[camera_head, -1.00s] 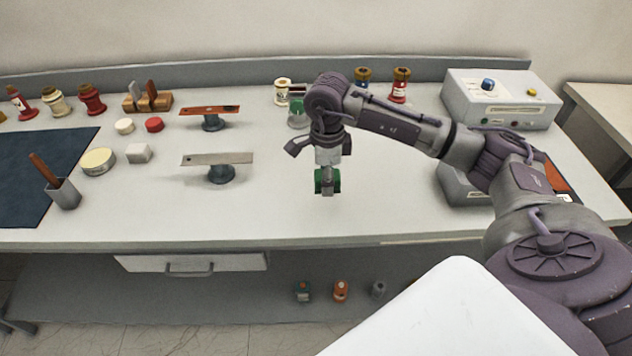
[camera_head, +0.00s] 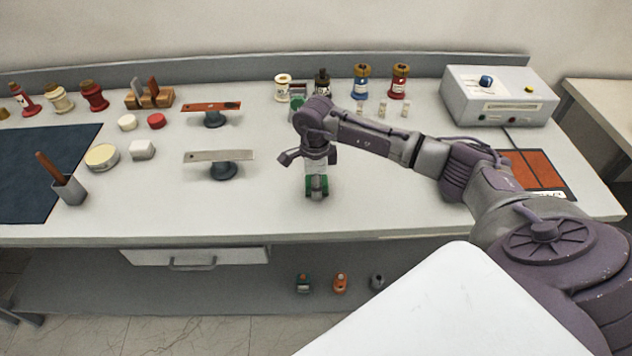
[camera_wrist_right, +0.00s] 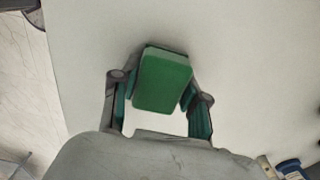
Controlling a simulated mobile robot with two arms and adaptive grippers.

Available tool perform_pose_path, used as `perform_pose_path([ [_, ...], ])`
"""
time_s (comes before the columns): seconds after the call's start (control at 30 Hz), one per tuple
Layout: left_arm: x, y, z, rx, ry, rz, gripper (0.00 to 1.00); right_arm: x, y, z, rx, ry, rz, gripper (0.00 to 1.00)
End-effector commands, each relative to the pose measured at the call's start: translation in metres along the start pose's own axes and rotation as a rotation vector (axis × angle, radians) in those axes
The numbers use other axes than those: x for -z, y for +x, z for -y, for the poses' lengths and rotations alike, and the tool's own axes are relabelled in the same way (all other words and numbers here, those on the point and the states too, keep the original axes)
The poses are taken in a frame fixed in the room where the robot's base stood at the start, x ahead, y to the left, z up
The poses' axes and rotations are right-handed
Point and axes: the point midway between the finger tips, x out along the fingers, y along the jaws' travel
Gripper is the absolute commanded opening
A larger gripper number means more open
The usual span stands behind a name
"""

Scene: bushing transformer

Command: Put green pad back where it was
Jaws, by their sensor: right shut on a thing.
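The green pad (camera_wrist_right: 163,80) is a small rectangular block between the fingers of my right gripper (camera_wrist_right: 160,105) in the right wrist view. In the head view my right gripper (camera_head: 317,190) points down over the front middle of the white worktop, shut on the pad. Only green parts show around its fingertips there, and the rest is hidden by the fingers. I cannot tell whether the pad touches the worktop. My left gripper is not in view.
The white worktop (camera_head: 400,200) is clear around my right gripper. Two stands with flat bars, the grey one (camera_head: 220,157) nearer, are to its left. Bottles including a blue one (camera_head: 361,82) stand behind. A control box (camera_head: 498,97) and orange panel (camera_head: 533,170) are at right.

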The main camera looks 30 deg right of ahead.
Motion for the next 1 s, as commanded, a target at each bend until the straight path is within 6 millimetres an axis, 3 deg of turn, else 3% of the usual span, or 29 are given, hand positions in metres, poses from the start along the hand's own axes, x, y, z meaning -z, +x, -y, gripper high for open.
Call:
perform_pose_path([
  [0.03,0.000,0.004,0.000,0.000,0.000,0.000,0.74,0.000,0.004,0.000,0.000,0.000,0.000,0.12],
  [0.07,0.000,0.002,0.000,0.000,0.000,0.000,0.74,0.000,0.002,0.000,0.000,0.000,0.000,0.50],
  [0.2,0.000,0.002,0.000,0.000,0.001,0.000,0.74,0.000,0.001,0.000,0.000,0.000,0.000,0.70],
  [0.63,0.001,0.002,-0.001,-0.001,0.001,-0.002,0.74,0.000,-0.008,0.001,0.002,0.000,0.001,0.70],
  [1.0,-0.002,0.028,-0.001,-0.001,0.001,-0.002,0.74,-0.001,-0.083,0.001,0.005,0.000,0.003,0.70],
])
